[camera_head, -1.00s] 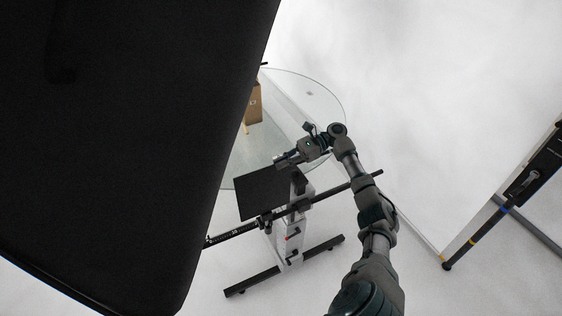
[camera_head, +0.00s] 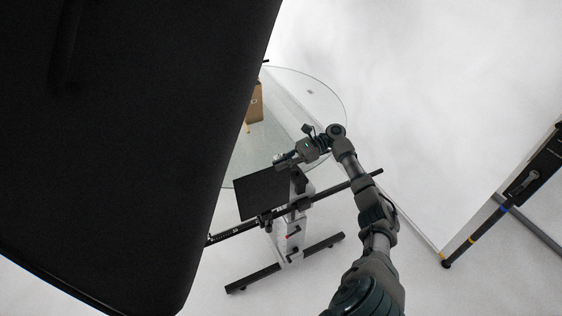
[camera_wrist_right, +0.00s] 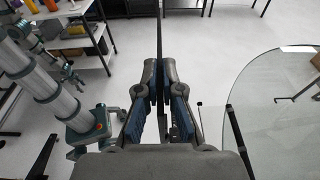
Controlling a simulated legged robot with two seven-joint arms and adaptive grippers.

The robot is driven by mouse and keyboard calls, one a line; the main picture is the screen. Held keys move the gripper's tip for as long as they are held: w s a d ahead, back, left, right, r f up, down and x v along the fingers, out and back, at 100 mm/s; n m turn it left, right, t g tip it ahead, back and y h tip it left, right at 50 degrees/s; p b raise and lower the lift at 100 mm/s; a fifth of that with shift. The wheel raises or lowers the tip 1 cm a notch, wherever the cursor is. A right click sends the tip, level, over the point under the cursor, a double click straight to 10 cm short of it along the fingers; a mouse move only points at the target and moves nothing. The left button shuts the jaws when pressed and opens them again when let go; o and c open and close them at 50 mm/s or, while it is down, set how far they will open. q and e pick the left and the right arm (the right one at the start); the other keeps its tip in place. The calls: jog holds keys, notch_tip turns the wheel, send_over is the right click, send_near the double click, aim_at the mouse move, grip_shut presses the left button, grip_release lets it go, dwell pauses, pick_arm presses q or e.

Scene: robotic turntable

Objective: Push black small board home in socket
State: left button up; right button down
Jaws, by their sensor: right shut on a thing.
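The black small board (camera_head: 262,196) is a flat dark plate above the stand in the head view. In the right wrist view the board (camera_wrist_right: 159,38) shows edge-on as a thin dark strip between the fingers. My right gripper (camera_head: 279,162) is at the board's upper right edge, and in the wrist view the gripper (camera_wrist_right: 159,68) is shut on it. The board's lower edge is close to a dark bar on the stand (camera_head: 283,240). I cannot make out the socket or how deep the board sits. My left gripper is not in view.
A large black panel (camera_head: 120,130) hides the left of the head view. Behind the board is a round glass table (camera_head: 300,90) with a brown box (camera_head: 256,102). A white backdrop (camera_head: 420,120) lies to the right. The wrist view shows shelves and tables farther off.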

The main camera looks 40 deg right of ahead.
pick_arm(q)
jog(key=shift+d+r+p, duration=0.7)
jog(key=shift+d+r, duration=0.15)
pick_arm(e)
jog(key=shift+d+f, duration=0.45)
jog(key=shift+f, duration=0.15)
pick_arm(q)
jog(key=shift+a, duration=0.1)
pick_arm(e)
jog(key=shift+a+r, duration=0.1)
